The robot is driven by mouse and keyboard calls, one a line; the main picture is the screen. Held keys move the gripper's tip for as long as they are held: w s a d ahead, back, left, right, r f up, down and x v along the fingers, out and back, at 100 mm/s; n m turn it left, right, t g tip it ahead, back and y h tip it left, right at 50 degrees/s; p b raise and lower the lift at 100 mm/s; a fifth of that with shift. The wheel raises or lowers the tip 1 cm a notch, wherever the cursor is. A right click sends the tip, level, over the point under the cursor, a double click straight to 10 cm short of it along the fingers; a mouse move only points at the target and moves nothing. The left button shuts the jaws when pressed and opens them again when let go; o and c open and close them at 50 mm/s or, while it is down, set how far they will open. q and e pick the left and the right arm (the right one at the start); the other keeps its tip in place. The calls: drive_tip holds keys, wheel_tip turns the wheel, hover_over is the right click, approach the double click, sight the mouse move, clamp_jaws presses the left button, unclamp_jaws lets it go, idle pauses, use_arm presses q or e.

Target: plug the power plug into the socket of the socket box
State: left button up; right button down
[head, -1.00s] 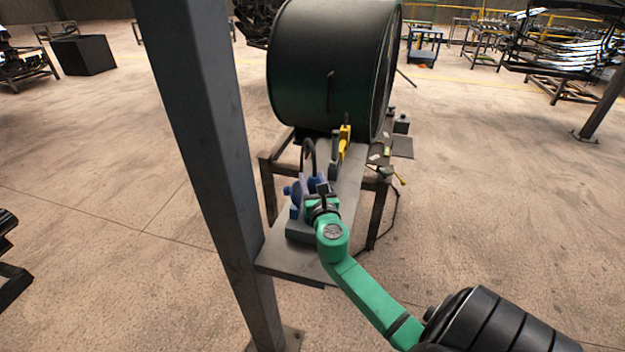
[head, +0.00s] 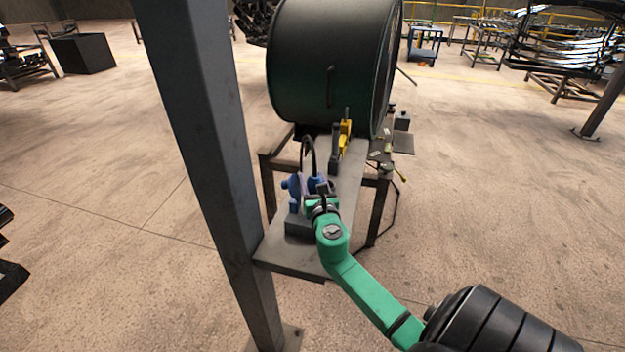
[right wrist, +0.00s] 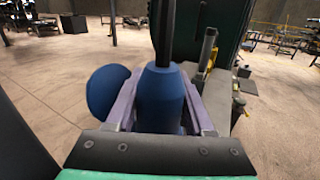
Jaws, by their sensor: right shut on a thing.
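The power plug is a blue, tapered body (right wrist: 162,98) with a thick black cable at its top. It fills the middle of the right wrist view. My right gripper (right wrist: 165,108) is shut on it, with a purple finger on each side. In the head view my right gripper (head: 311,190) is at the blue socket box (head: 291,184), over the grey bench. A rounded blue part of the box (right wrist: 108,92) shows left of the plug in the wrist view. The plug's lower end and the socket opening are hidden, so I cannot tell whether they meet. My left gripper is out of view.
A narrow grey bench (head: 290,262) carries the box. A yellow and grey clamp-like fitting (head: 344,138) and a large dark drum (head: 325,70) stand behind. A grey steel post (head: 200,130) rises close on the left. The floor to the right is open.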

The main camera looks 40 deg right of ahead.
drive_tip(key=shift+f+b, duration=0.65)
drive_tip(key=shift+f, duration=0.15)
drive_tip(key=shift+c, duration=1)
unclamp_jaws()
drive_tip(key=shift+s, duration=0.1)
drive_tip(key=shift+d, duration=0.15)
drive_tip(key=shift+s+a+f, duration=0.3)
drive_tip(key=shift+s+a, duration=0.05)
drive_tip(key=shift+a, duration=0.05)
drive_tip(key=b+v, duration=0.2)
drive_tip(key=v, duration=1.1)
drive_tip(key=shift+s+r+b, duration=0.25)
drive_tip(key=shift+s+b, duration=0.1)
drive_tip(key=shift+b, duration=0.05)
